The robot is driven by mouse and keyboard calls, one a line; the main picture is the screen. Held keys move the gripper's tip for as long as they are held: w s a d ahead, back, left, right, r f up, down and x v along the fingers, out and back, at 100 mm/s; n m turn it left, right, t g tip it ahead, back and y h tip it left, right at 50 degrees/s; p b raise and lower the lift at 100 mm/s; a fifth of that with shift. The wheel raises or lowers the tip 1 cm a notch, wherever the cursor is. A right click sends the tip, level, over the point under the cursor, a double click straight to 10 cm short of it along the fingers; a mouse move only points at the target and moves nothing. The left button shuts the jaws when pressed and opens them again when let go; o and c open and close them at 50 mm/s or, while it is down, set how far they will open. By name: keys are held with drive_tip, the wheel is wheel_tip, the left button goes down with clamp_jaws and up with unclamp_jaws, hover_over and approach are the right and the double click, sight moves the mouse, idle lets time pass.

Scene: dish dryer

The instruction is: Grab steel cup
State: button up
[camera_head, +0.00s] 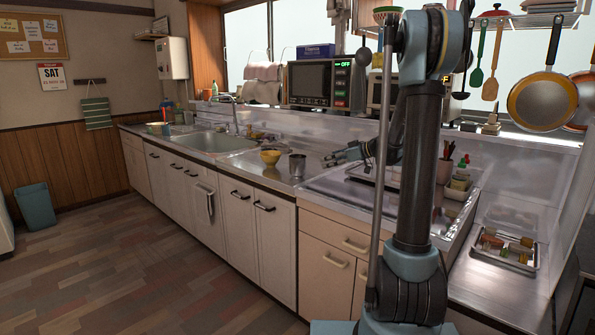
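A steel cup (297,165) stands upright on the metal counter, right of the yellow bowl and near the counter's front edge. My gripper (328,159) is to the right of the cup, at about the height of its upper part, with its fingers pointing left toward it. A gap shows between the fingers and the cup, and the gripper holds nothing that I can see. The fingers are small and dark here, so I cannot tell how far apart they are. Nothing hides the cup.
A yellow bowl (271,157) stands just left of the cup. A sink (205,142) with a faucet is farther left. A microwave (325,83) is on the shelf behind. A tray (503,262) with skewered food is at the right. The floor in front of the cabinets is clear.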

sight(305, 166)
drive_tip(key=x, duration=1)
drive_tip(key=shift+a+f, duration=0.15)
drive_tip(key=shift+x, duration=2.65)
drive_tip(key=shift+w, duration=0.15)
drive_tip(key=c, duration=1.4)
